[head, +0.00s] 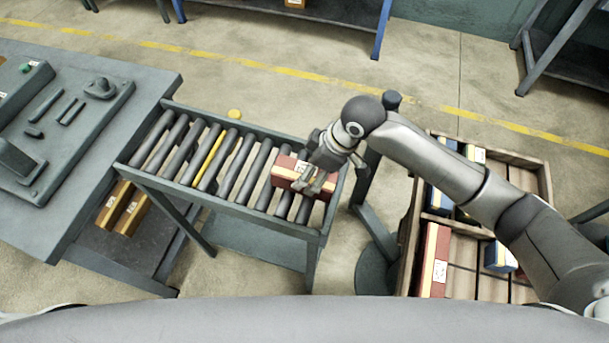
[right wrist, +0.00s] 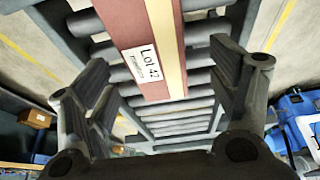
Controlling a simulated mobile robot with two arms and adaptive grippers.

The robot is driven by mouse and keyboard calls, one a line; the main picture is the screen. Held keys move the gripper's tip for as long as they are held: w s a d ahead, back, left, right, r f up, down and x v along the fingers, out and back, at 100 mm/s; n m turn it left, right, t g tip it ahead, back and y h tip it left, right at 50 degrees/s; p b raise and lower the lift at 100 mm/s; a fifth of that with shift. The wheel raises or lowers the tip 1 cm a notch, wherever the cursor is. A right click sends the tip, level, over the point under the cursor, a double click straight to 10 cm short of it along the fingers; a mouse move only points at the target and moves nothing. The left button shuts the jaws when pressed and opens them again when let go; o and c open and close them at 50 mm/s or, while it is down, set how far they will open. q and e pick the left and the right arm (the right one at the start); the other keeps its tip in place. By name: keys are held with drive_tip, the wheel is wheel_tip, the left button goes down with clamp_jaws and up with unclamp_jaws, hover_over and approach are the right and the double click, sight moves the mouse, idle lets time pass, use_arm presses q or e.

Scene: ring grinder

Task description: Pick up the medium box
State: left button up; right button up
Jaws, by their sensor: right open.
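A red box with a yellow stripe and a white label (head: 286,172) lies on the right end of the roller conveyor (head: 216,196). In the right wrist view the same box (right wrist: 146,30) shows its label reading "Lot 42". My right gripper (head: 318,180) is over the right part of this box in the head view. In the right wrist view my right gripper's fingers (right wrist: 160,95) are spread apart, with the box's near end between and beyond them. Whether they touch it I cannot tell. My left gripper is not in view.
A wooden crate (head: 407,235) on the right holds several boxes, including a red one (head: 433,258) and blue ones. A grey workbench (head: 90,210) adjoins the conveyor's left end, with orange boxes (head: 123,208) beneath. A round-based post (head: 376,265) stands between conveyor and crate.

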drive_tip(key=shift+p+x, duration=0.65)
drive_tip(key=shift+x, duration=1.95)
drive_tip(key=shift+w+d, duration=0.15)
drive_tip(key=shift+w, duration=0.05)
drive_tip(key=shift+c, duration=0.5)
drive_tip(key=c, duration=1.4)
drive_tip(key=shift+w, duration=0.1)
drive_tip(key=shift+c, duration=0.4)
drive_tip(key=shift+r, duration=0.15)
